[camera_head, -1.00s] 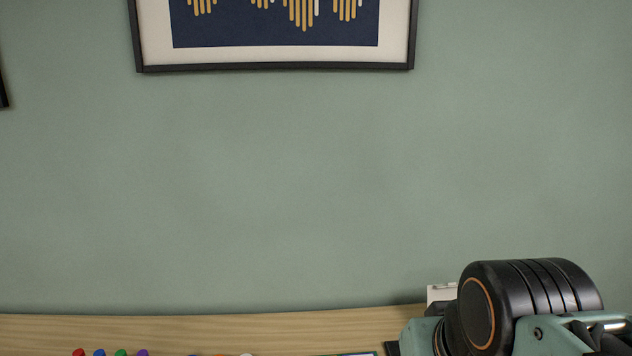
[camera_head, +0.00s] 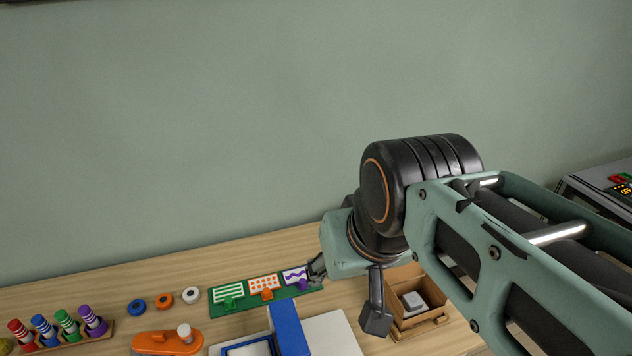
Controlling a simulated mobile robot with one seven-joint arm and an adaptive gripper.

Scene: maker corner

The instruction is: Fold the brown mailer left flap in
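The brown mailer (camera_head: 427,325) is a small open cardboard box on the wooden bench, right of and partly behind my gripper. A pale grey block lies inside it. A raised brown panel shows at its back, and a low edge at its front. My arm and one finger cover part of its left side, so I cannot tell how the left flap stands. My gripper (camera_head: 346,293) is seen from behind, above the bench just left of the mailer. Its two dark fingers appear spread apart with nothing between them, and no contact with the mailer is clear.
A green board (camera_head: 240,302) with patterned cards lies left of my gripper. A blue strip (camera_head: 288,328) and a white panel are in front. An orange tool (camera_head: 165,343), small rings and a rack of colored pegs (camera_head: 60,335) stand further left. A grey machine (camera_head: 600,190) is at right.

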